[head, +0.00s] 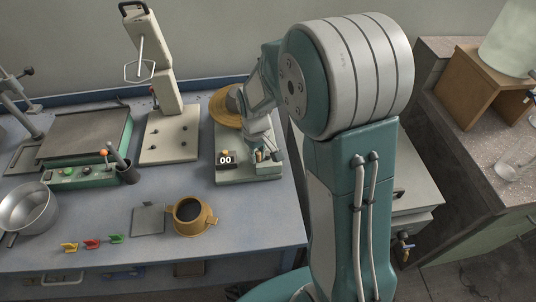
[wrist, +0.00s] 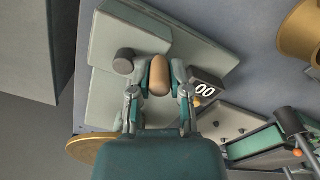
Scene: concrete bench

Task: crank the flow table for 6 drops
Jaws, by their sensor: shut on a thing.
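The flow table has a brass round top (head: 222,108) on a pale grey-green base (head: 248,176), right of centre on the bench. A black counter (head: 226,160) on its base reads 00. It also shows in the wrist view (wrist: 206,89). My gripper (wrist: 158,85) is shut on the tan crank knob (wrist: 158,72), with one finger on each side. In the head view my gripper (head: 264,155) is over the right side of the base, and my arm hides part of the brass top. The crank arm under the knob is mostly hidden.
Colored clips (head: 92,244) lie at the bench's front edge. A tall stand (head: 168,130), a green-based device (head: 85,178) and a metal pan (head: 28,208) are left.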

